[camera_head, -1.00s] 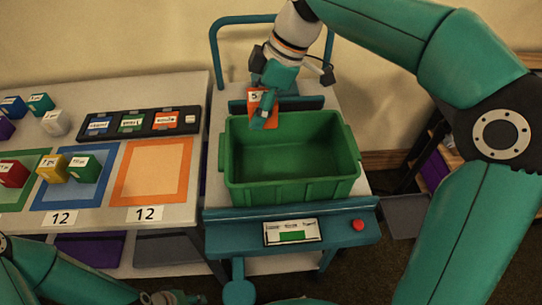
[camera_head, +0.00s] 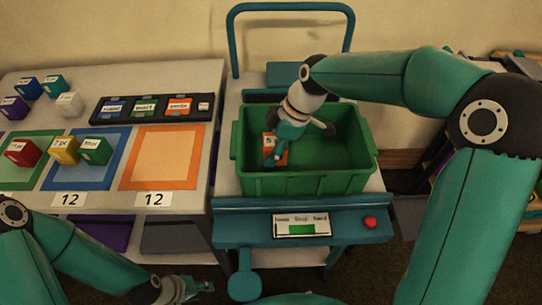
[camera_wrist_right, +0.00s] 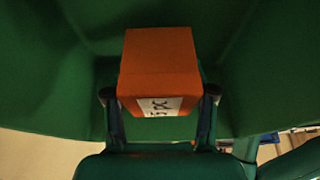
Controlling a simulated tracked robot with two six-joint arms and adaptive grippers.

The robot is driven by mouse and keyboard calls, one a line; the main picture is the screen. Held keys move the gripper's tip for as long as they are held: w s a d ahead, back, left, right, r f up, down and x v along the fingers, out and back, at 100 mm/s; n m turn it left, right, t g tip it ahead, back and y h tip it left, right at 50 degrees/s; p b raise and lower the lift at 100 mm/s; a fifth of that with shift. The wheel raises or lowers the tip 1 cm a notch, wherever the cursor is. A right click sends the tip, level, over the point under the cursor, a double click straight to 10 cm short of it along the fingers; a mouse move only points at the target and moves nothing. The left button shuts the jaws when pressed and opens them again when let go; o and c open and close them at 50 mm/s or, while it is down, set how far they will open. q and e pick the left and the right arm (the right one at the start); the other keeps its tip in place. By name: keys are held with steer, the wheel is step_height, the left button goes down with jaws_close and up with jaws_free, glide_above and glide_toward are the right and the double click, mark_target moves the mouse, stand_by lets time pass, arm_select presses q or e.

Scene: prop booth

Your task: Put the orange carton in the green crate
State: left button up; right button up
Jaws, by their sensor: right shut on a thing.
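The orange carton (camera_head: 281,152) is inside the green crate (camera_head: 310,184), near its left side. My right gripper (camera_head: 272,158) reaches down into the crate and is shut on the carton. In the right wrist view the carton (camera_wrist_right: 160,72) sits between the two fingers, with a white label on its near face and the green crate walls (camera_wrist_right: 50,80) around it. I cannot tell whether the carton touches the crate floor. My left gripper (camera_head: 198,287) is low at the front, away from the crate; its fingers are too small to read.
The crate stands on a teal cart with a small display (camera_head: 301,224) and a red button (camera_head: 370,222). The table at left holds colored mats, several small cartons and a black label tray (camera_head: 152,107). The orange mat (camera_head: 162,157) is bare.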

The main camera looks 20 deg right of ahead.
step_height(320, 180, down, 3)
steer(key=shift+f, duration=0.15)
steer(key=o, duration=1.2)
steer(key=shift+o, duration=0.2)
steer(key=v, duration=1.2)
steer(key=shift+p, duration=0.3)
